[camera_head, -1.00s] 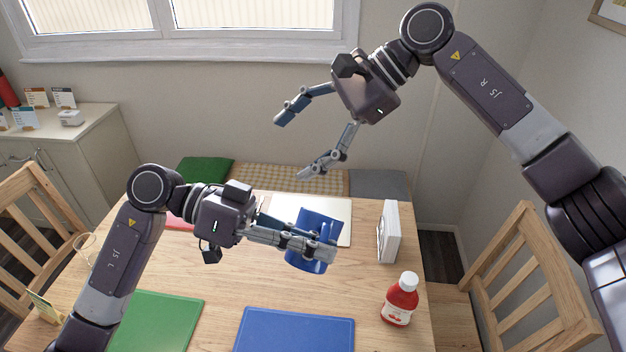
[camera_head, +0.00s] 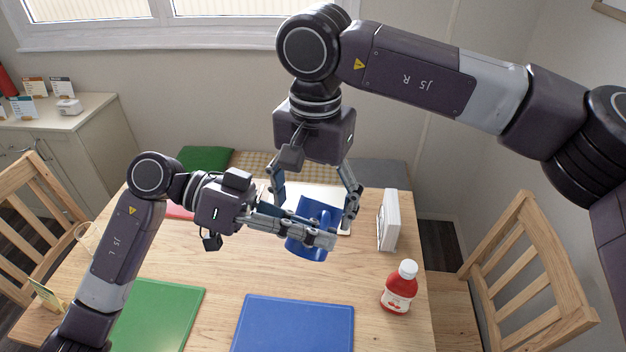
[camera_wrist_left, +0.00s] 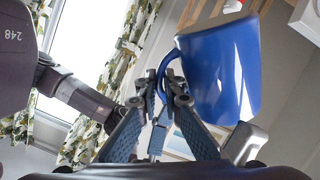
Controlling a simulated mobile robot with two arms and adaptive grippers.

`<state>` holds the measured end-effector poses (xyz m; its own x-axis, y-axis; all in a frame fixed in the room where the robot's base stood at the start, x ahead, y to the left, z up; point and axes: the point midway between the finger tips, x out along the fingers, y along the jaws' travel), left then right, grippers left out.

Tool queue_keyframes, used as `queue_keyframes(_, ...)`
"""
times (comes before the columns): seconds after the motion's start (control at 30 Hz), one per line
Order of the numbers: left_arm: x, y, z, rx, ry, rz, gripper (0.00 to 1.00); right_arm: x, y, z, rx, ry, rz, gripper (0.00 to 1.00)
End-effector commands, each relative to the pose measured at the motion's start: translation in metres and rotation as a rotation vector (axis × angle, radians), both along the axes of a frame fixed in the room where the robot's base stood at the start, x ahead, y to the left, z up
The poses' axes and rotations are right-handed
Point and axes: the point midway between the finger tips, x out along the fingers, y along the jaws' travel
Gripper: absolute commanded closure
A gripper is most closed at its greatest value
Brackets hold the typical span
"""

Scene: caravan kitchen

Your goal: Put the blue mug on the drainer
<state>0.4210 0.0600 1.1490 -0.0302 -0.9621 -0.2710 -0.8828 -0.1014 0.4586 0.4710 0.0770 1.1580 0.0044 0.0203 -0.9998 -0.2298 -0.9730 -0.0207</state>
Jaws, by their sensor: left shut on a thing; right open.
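The blue mug (camera_head: 310,212) is held above the wooden table by my left gripper (camera_head: 322,240). In the left wrist view the mug (camera_wrist_left: 225,75) is to the right of the left gripper's fingers (camera_wrist_left: 165,95), which are shut at its handle. My right gripper (camera_head: 312,198) is open and points down, its two fingers spread to the left and right of the mug's upper part. I cannot tell whether they touch the mug. No drainer can be made out in these views.
On the wooden table (camera_head: 270,275) lie a green mat (camera_head: 160,315), a blue mat (camera_head: 295,325) and a partly hidden white board. A red bottle (camera_head: 399,290) and a white box-like thing (camera_head: 389,220) stand at the right. Wooden chairs (camera_head: 525,270) flank the table.

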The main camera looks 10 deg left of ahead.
Motion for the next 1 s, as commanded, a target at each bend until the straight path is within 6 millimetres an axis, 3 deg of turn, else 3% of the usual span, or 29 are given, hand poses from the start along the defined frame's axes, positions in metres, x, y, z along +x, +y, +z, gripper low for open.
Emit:
queue_keyframes(0.1, 0.0, 0.0, 0.001, -0.002, -0.002, 0.0, 1.0, 0.0, 0.0, -0.021, -0.001, 0.001, 0.0, 0.24)
queue_keyframes(0.3, 0.0, 0.0, 0.001, -0.002, -0.002, 0.0, 1.0, 0.0, 0.001, -0.041, 0.001, 0.0, -0.001, 0.24)
queue_keyframes(0.67, 0.0, 0.0, 0.001, -0.002, -0.002, 0.0, 1.0, 0.0, 0.001, -0.047, 0.002, 0.0, -0.001, 0.24)
queue_keyframes(1.0, 0.0, 0.0, 0.001, -0.002, -0.002, 0.0, 1.0, 0.0, 0.002, -0.046, 0.004, -0.001, 0.0, 0.59)
